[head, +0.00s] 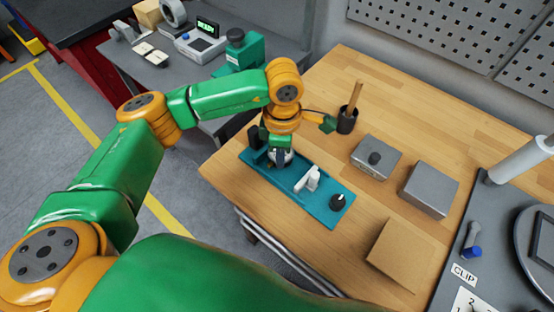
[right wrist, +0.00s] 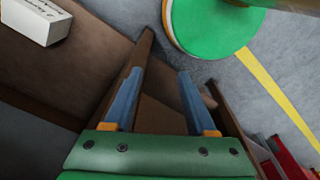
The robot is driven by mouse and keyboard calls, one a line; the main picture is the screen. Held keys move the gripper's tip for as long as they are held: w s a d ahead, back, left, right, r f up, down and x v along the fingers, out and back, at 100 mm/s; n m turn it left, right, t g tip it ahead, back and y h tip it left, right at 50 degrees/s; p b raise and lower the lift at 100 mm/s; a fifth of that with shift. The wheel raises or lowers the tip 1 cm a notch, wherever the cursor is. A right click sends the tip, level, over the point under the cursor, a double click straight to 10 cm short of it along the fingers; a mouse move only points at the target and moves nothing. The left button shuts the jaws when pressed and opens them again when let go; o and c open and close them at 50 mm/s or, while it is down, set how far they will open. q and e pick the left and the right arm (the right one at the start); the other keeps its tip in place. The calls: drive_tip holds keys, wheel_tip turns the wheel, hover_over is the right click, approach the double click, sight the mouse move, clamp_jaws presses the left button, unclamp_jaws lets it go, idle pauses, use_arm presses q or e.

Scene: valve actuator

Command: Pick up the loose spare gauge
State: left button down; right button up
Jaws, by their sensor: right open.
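I cannot clearly pick out a loose spare gauge. A small pale round part (head: 281,157) shows at the left end of the teal panel (head: 314,206), partly covered by my left gripper (head: 268,158). My left gripper points down over that end, and its dark fingers are too small and overlapped to show whether they are open or hold the part. The panel also carries a white lever (head: 308,180) and a black knob (head: 338,201). My right gripper (right wrist: 158,75) is open and empty in the right wrist view. It is outside the head view.
On the wooden table stand a dark cup (head: 347,120) with a wooden handle, a grey box with a knob (head: 376,158), a plain grey box (head: 430,189) and a brown block (head: 402,253). A grey mat (head: 442,290) lies right. A white labelled box (right wrist: 36,20) shows in the wrist view.

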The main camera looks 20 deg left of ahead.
use_arm(q)
drive_tip(key=s+d+r+b, duration=0.4)
drive_tip(key=s+d+r, duration=0.4)
drive_tip(key=shift+s+d+r, duration=0.2)
drive_tip(key=shift+d+r, duration=0.15)
drive_tip(key=shift+d, duration=0.05)
drive_tip(key=c, duration=1.6)
unclamp_jaws()
drive_tip(key=shift+c, duration=1.6)
unclamp_jaws()
